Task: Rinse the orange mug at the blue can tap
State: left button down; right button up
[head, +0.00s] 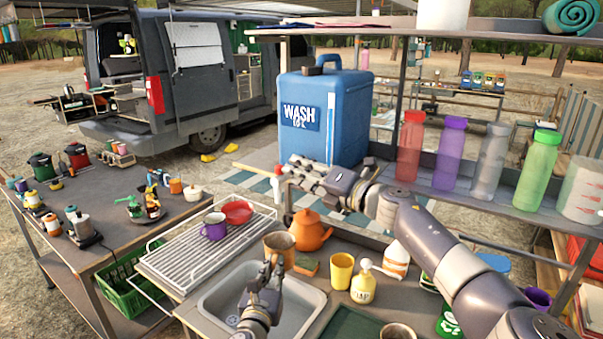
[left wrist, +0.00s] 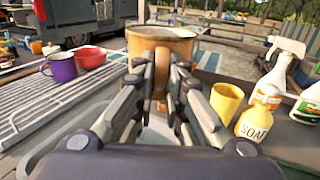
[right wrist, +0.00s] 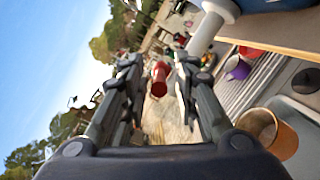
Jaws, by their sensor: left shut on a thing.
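The orange mug (head: 279,245) is held upright above the sink (head: 300,302); it also shows in the left wrist view (left wrist: 165,42). My left gripper (head: 266,272) is shut on its handle side. The blue can (head: 345,115), marked WASH, stands on the shelf. Its pale tap (head: 284,183) sticks out at the can's lower left, above and near the mug. My right gripper (head: 292,173) is at the tap. In the right wrist view its fingers are apart, with a red piece (right wrist: 160,78), seemingly the tap's lever, between them. Contact and water flow cannot be made out.
A drying rack (head: 175,262) with a purple mug (head: 214,227) and red bowl (head: 237,212) lies left of the sink. An orange kettle (head: 311,230) stands behind; a yellow cup (head: 342,270) and soap bottle (head: 363,284) stand to the right. Several bottles line the shelf.

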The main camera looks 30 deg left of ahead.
grip_shut()
jog(key=shift+s+m+t, duration=0.35)
jog(key=shift+m+t, duration=0.25)
jog(key=shift+t, duration=0.3)
jog(key=shift+s+a+m+t+h, duration=0.1)
jog(key=shift+s+m+t+h, duration=0.15)
jog(key=shift+m+t+h, duration=0.35)
jog(key=shift+s+a+m+t+h, duration=0.1)
jog(key=shift+s+m+t+h, duration=0.25)
jog(key=shift+t, duration=0.45)
jog(key=shift+w, duration=0.1)
jog(key=shift+o, duration=1.4)
grip_release()
jog(key=v, duration=1.2)
